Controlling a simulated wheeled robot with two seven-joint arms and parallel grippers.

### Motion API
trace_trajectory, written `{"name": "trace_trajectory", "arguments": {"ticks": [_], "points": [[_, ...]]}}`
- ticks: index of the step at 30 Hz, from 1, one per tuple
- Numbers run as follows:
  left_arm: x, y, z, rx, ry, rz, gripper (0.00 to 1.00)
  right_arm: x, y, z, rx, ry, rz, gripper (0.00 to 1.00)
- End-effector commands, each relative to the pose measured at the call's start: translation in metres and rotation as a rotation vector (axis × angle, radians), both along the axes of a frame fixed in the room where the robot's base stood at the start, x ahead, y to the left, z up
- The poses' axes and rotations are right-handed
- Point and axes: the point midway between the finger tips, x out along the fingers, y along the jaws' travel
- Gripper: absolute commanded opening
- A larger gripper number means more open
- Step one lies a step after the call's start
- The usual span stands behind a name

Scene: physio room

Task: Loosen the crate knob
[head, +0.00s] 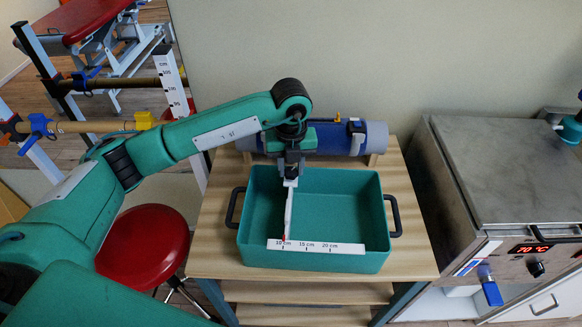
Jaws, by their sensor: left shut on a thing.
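A teal crate (375,215) with dark side handles stands on a wooden shelf stand. A thin white divider (289,212) runs front to back inside it, left of the middle. A white scale (340,249) on the front wall reads 10, 15 and 20 cm, and a red pointer (284,238) at the divider's front end is near the 10 cm mark. My left gripper (291,176) points down at the divider's far end by the back rim. It is shut on the crate knob, which its fingers mostly hide. My right gripper is not identifiable in view.
A blue roll (375,138) lies behind the crate. A steel heating cabinet (500,170) showing 70 °C stands right, with a blue-handled tap (492,292). A red stool (143,243) stands left, below my arm. Bare wood (215,225) surrounds the crate.

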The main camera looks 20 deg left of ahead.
Motion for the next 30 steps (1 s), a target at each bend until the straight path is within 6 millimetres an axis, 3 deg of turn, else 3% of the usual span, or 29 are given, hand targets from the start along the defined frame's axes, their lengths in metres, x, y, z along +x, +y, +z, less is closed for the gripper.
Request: {"name": "trace_trajectory", "arguments": {"ticks": [22, 23, 25, 30], "points": [[0.0002, -0.0002, 0.0008, 0.000, -0.001, 0.083, 0.09, 0.0042, -0.0027, 0.0000, -0.003, -0.006, 0.000, 0.36], [0.0002, -0.0002, 0.0008, 0.000, -0.001, 0.082, 0.37, 0.0041, -0.0022, -0.0001, -0.002, -0.006, 0.000, 0.36], [0.0002, -0.0002, 0.0007, 0.000, -0.001, 0.082, 0.51, 0.0038, -0.0008, -0.0001, -0.001, -0.005, -0.001, 0.36], [0.0001, -0.0002, 0.0004, -0.001, 0.000, 0.082, 0.53, 0.0036, 0.0031, -0.0003, 0.003, -0.004, -0.003, 0.36]]}}
